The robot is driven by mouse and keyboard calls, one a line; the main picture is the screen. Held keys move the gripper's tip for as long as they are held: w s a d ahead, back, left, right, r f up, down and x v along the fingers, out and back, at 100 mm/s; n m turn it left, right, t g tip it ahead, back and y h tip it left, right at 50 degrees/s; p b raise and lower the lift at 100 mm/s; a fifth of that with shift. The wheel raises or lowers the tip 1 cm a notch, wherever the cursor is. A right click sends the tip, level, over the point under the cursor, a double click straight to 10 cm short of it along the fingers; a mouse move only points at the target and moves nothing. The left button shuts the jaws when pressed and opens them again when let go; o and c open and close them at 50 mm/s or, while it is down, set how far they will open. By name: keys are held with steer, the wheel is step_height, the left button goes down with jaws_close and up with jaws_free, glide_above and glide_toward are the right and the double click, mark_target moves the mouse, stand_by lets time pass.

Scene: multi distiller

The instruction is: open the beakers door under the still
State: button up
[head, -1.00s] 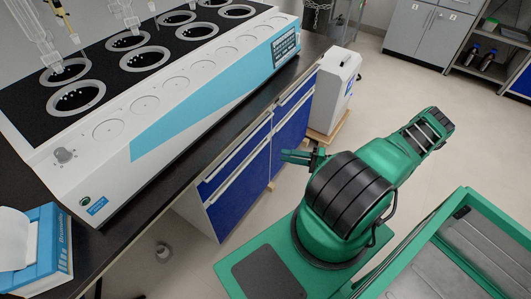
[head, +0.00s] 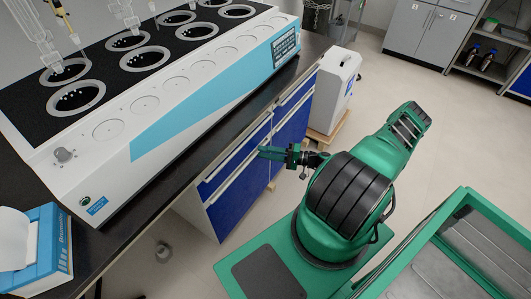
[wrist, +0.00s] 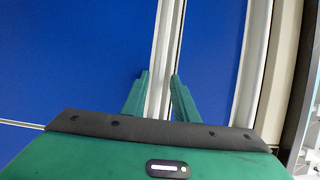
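The still (head: 195,115) is a long white machine with a light-blue stripe on the dark bench. Under it are blue cabinet fronts with pale handle strips, including a lower blue front (head: 238,200) at the left and another (head: 290,135) at the right. No beakers label is readable. My gripper (head: 262,152) is at the cabinet face, near the division between the two units. In the wrist view, its green fingers (wrist: 160,80) are apart, on either side of a white strip (wrist: 158,60) between blue panels (wrist: 75,60). I cannot tell whether they touch it.
A white box-shaped unit (head: 338,85) stands on a wooden base just beyond the cabinets. A blue-and-white box (head: 48,245) is at the bench's near left. Grey cabinets (head: 425,30) and shelves are at the back. The floor (head: 350,115) between is clear.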

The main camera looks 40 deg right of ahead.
jaws_close()
steer(key=shift+d+f, duration=0.1)
stand_by(1.2)
